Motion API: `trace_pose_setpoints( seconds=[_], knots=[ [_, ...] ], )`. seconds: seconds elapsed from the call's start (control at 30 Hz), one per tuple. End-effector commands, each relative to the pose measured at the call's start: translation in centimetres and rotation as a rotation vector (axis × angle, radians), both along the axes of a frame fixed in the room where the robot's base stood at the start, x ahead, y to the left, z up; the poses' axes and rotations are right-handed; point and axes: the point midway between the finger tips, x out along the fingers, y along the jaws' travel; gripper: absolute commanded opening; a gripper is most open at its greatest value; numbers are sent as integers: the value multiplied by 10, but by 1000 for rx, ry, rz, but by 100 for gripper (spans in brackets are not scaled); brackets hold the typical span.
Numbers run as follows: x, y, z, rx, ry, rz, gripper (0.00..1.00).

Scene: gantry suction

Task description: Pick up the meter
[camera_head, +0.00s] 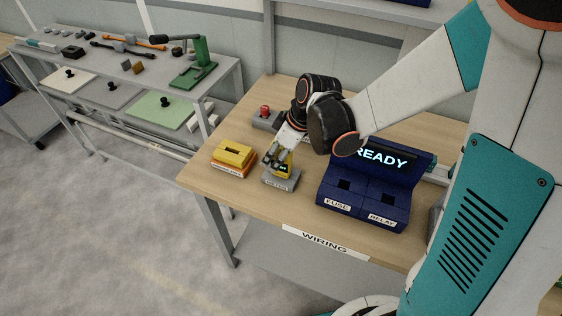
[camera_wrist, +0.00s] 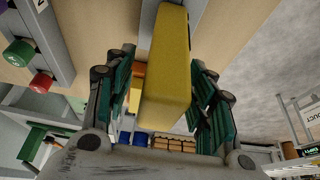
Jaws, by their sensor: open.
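The meter (camera_head: 286,170) is a small yellow block with a small lit display. It stands in a grey holder (camera_head: 279,184) labelled METER on the wooden table. My gripper (camera_head: 279,157) is over it, pointing down, and partly hides it in the head view. In the wrist view the meter (camera_wrist: 170,65) lies between the two open fingers of my gripper (camera_wrist: 163,60). A gap shows along the right finger; the left finger is also apart from it, with an orange-yellow thing showing behind.
A yellow block in a holder (camera_head: 233,154) stands left of the meter. A dark blue console (camera_head: 362,190) reading READY, with FUSE and RELAY slots, stands to the right. A grey box with a red button (camera_head: 265,112) is behind. The table's front edge is near.

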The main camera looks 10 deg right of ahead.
Motion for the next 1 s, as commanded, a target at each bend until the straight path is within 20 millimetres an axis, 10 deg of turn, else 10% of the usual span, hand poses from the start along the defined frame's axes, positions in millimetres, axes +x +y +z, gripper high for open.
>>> trace_pose_setpoints(
  seconds=[0.27, 0.5, 1.0],
  knots=[
    [1, 2, -5, 0, 0, 0, 50],
    [1, 2, -5, 0, 0, 0, 0],
    [1, 2, 8, 1, -1, 0, 0]
  ],
)
